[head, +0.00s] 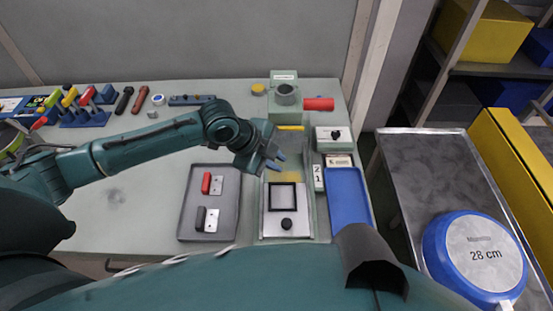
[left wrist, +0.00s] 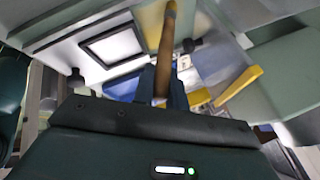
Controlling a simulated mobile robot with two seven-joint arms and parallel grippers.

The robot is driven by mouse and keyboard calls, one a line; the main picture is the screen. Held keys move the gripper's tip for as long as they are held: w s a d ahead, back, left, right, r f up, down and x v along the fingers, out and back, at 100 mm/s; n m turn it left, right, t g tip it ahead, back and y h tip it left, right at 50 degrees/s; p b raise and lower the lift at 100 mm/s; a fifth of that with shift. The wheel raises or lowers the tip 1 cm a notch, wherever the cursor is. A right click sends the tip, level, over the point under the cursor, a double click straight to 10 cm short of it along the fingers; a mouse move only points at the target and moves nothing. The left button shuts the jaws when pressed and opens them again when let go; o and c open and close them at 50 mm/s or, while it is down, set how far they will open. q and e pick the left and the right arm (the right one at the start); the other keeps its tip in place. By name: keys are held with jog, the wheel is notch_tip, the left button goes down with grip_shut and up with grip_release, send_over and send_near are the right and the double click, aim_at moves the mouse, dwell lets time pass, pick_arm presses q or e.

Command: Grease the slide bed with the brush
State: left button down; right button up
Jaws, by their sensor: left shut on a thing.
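My left gripper (head: 272,163) is over the upper left part of the slide bed in the head view. In the left wrist view its fingers (left wrist: 162,85) are shut on a wooden handle (left wrist: 166,45), which appears to be the brush's. The brush's bristles cannot be made out in either view. The slide bed (head: 298,162) is a pale green strip with a yellowish patch beside the gripper. A slide plate (head: 273,226) with a black square frame and a black knob sits at its near end. My right gripper is not in view.
A grey tray (head: 187,225) with red and black handled parts lies left of the bed. A blue tray (head: 347,195) lies to its right. A machine block (head: 287,112) and a red cylinder (head: 319,104) stand behind.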

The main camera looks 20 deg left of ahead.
pick_arm(q)
jog(key=shift+w+d, duration=0.25)
jog(key=shift+d, duration=0.55)
jog(key=shift+w+d, duration=0.2)
jog(key=shift+d, duration=0.6)
jog(key=shift+d, duration=0.1)
jog(key=shift+a, duration=0.25)
dwell(0.7)
jog(key=shift+s+a, duration=0.1)
jog(key=shift+s+a, duration=0.2)
jog(key=shift+a, duration=0.55)
jog(key=shift+s+a, duration=0.2)
jog(key=shift+a, duration=0.5)
jog(key=shift+w+d, duration=0.25)
jog(key=shift+d, duration=0.6)
jog(key=shift+w+d, duration=0.2)
jog(key=shift+d, duration=0.65)
jog(key=shift+d, duration=0.1)
jog(key=shift+w+d, duration=0.3)
jog(key=shift+d, duration=0.45)
